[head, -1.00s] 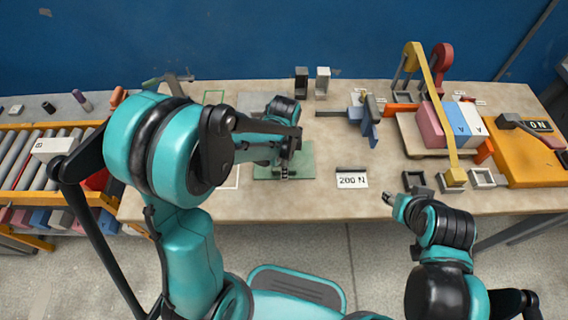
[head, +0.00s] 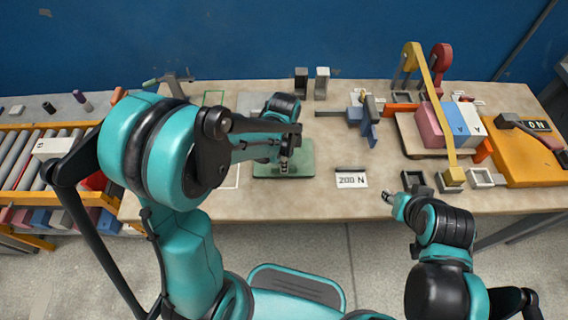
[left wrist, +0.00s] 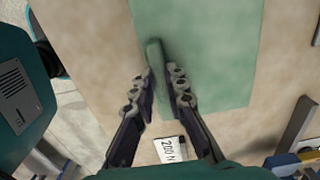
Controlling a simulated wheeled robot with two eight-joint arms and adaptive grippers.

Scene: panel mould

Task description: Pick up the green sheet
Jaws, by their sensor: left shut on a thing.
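The green sheet (head: 302,165) shows in the head view at the table's front, left of the middle, partly hidden by my left arm. It also shows in the left wrist view (left wrist: 215,50), with a raised green grip (left wrist: 155,58) near its edge. My left gripper (head: 284,165) points down over the sheet. In the left wrist view its fingers (left wrist: 163,84) are on either side of the raised grip and shut on it. Whether the sheet is clear of the table is hard to tell.
A "200 N" card (head: 351,180) lies just right of the sheet. A roller conveyor (head: 30,160) stands at left.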

